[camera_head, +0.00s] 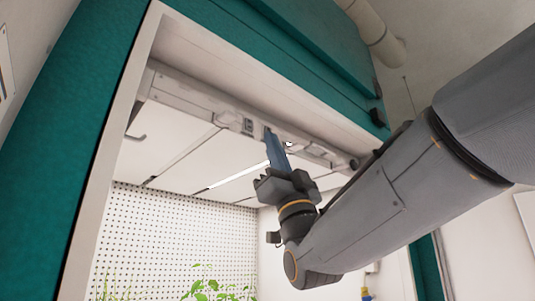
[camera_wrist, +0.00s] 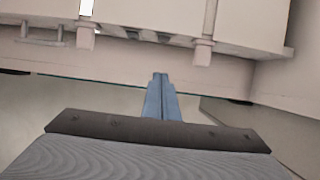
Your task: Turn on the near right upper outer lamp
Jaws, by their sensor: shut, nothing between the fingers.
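In the head view a pale lamp rail (camera_head: 190,97) runs under the top front edge of the chamber opening. A small grey switch-like fitting (camera_head: 248,126) sits on it, just left of my fingertips. My gripper (camera_head: 269,132) points up at the rail with its blue fingers shut and empty. In the wrist view my shut fingers (camera_wrist: 160,77) point at a pale beam (camera_wrist: 120,66) with two small hanging tabs, one on the left (camera_wrist: 86,36) and one on the right (camera_wrist: 203,51). I cannot tell whether the fingertips touch it. Which lamp is which is not clear.
The teal frame (camera_head: 65,120) of the chamber surrounds the opening. Inside are pale ceiling panels (camera_head: 165,150), a perforated back wall (camera_head: 165,225) and green plants (camera_head: 210,290) low down. A hook-like piece (camera_head: 135,136) shows at the left. Free room lies below the ceiling.

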